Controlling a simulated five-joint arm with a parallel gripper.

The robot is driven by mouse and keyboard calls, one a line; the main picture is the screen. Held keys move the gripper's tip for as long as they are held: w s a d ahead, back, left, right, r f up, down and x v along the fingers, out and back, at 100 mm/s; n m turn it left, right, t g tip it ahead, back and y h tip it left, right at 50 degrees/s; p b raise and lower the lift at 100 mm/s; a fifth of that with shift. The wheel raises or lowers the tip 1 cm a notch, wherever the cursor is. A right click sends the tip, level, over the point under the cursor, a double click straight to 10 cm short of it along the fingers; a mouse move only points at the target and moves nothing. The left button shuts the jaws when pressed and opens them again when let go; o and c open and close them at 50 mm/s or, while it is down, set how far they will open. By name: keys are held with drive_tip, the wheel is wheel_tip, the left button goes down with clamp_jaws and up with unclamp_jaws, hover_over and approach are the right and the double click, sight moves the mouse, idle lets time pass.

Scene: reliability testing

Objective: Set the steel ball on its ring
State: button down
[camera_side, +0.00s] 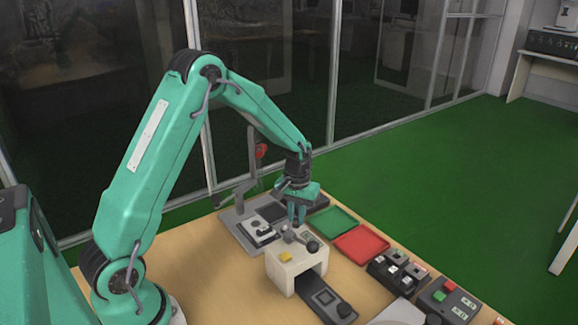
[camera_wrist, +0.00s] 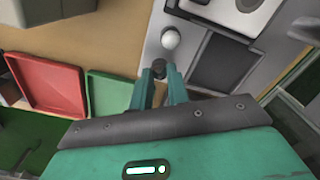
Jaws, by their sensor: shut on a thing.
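My gripper (camera_side: 297,218) points down just behind the white box on the bench. In the wrist view its two fingers (camera_wrist: 161,77) are close together with a small dark round thing (camera_wrist: 158,68) between their tips. It appears to be the steel ball, mostly hidden by the fingers. Just beyond the fingertips a pale round piece (camera_wrist: 170,38) shows on the grey base plate (camera_wrist: 152,52). I cannot make out the ring clearly in either view.
A white box (camera_side: 282,272) with a yellow button stands in front of my gripper. The green tray (camera_side: 332,222) and red tray (camera_side: 361,244) lie to the right. A stand with a red knob (camera_side: 262,151) rises behind left. Black and grey control boxes (camera_side: 396,272) sit farther right.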

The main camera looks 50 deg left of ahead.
drive_tip(key=shift+f, duration=0.15)
drive_tip(key=c, duration=1.3)
unclamp_jaws()
drive_tip(key=shift+r, duration=3)
